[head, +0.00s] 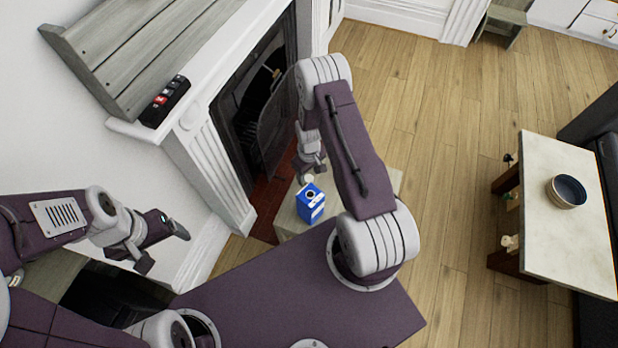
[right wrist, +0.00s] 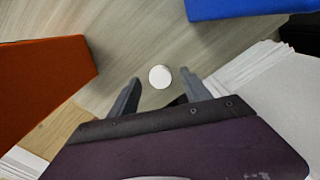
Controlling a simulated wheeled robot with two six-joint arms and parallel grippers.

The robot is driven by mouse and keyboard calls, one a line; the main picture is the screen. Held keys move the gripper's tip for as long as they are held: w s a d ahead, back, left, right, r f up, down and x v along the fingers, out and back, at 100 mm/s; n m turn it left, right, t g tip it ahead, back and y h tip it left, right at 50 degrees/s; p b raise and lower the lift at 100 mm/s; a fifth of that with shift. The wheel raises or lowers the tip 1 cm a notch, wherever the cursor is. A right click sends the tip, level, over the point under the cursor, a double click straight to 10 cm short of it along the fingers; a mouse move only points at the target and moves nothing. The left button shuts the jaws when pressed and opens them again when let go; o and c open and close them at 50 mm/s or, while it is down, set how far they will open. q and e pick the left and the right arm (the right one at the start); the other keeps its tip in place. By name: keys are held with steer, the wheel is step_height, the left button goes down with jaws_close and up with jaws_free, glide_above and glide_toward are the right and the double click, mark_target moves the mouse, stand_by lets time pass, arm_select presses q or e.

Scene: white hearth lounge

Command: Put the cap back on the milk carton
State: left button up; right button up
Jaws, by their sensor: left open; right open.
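The blue and white milk carton (head: 310,206) stands upright on a small pale wooden table (head: 289,222), with a dark round opening on its top. The white round cap (right wrist: 160,76) lies apart from it on the wood; part of the carton shows as a blue shape (right wrist: 245,8) in the right wrist view. My right gripper (head: 308,172) is open and points down beside the carton. Its fingers (right wrist: 161,86) stand apart on either side of the cap in the picture, without closing on it. My left gripper (head: 166,249) is open and empty, far left of the carton.
A white fireplace (head: 205,165) with a dark mesh screen (head: 274,135) stands close behind the small table. A black object (head: 166,100) lies on the mantel. At right, a pale-topped table (head: 565,225) holds a bowl (head: 566,191). The wooden floor (head: 445,140) between is clear.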

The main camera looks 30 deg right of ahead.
mark_target(310, 178)
steer(key=shift+f, duration=0.4)
jaws_close()
steer(key=shift+r, duration=0.1)
steer(key=shift+r, duration=0.6)
step_height(310, 178, up, 3)
steer(key=shift+s+d+r, duration=0.1)
steer(key=shift+s, duration=0.05)
steer(key=s+d+r, duration=0.2)
steer(key=s+r, duration=0.1)
steer(key=s, duration=0.2)
steer(key=s+d+r+b, duration=0.1)
steer(key=s+d+r, duration=0.1)
steer(key=s, duration=0.3)
steer(key=shift+s+d+r, duration=0.15)
steer(key=shift+d+r, duration=0.15)
steer(key=shift+r, duration=0.45)
